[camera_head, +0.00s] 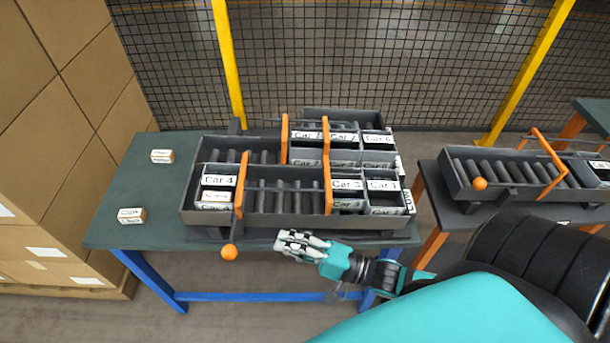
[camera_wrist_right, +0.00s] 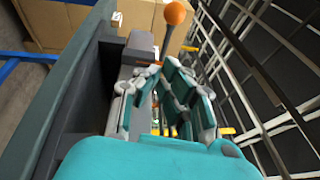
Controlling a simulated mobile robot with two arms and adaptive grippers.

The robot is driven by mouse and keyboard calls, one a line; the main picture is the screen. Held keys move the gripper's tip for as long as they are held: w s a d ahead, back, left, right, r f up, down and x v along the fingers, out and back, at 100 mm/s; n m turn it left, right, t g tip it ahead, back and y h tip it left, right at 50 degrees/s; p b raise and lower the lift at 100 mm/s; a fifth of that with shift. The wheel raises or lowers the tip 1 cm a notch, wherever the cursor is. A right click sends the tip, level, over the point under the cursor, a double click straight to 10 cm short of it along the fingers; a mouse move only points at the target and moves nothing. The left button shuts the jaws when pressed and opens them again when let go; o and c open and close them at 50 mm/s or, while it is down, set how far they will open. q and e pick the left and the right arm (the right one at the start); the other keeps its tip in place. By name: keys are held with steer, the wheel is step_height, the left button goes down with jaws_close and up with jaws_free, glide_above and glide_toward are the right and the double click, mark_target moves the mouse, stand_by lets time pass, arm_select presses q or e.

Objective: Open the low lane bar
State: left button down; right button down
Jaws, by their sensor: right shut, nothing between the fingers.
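The lane rack (camera_head: 283,220) stands on the green table and has a front lane and a raised back lane. An orange bar (camera_head: 241,185) crosses the front lane right of the Car 4 box (camera_head: 217,181). An orange ball knob (camera_head: 229,252) on a short dark stem sits below its near end. My right gripper (camera_head: 284,243) is shut and empty in front of the rack, to the right of the knob and apart from it. In the right wrist view, an orange ball (camera_wrist_right: 178,13) on a stem shows beyond the gripper (camera_wrist_right: 164,70). My left gripper is out of view.
Two more orange bars (camera_head: 328,170) (camera_head: 285,140) cross the lanes. Boxes such as Car 3 (camera_head: 347,185) stand at the right. Two small boxes (camera_head: 162,156) (camera_head: 132,215) lie on the table's left. A second rack (camera_head: 455,178) stands right; mesh fence behind.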

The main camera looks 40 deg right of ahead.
mark_target(234, 234)
steer(key=w+a, duration=0.2)
steer(key=a, duration=0.1)
steer(key=w+a+r+p, duration=0.1)
steer(key=shift+a+r, duration=0.1)
steer(key=shift+a, duration=0.25)
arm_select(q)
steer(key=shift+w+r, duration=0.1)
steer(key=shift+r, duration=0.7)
arm_select(e)
steer(key=shift+a, duration=0.6)
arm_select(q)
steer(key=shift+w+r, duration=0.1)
arm_select(e)
steer(key=shift+a+h, duration=0.2)
steer(key=shift+h, duration=0.1)
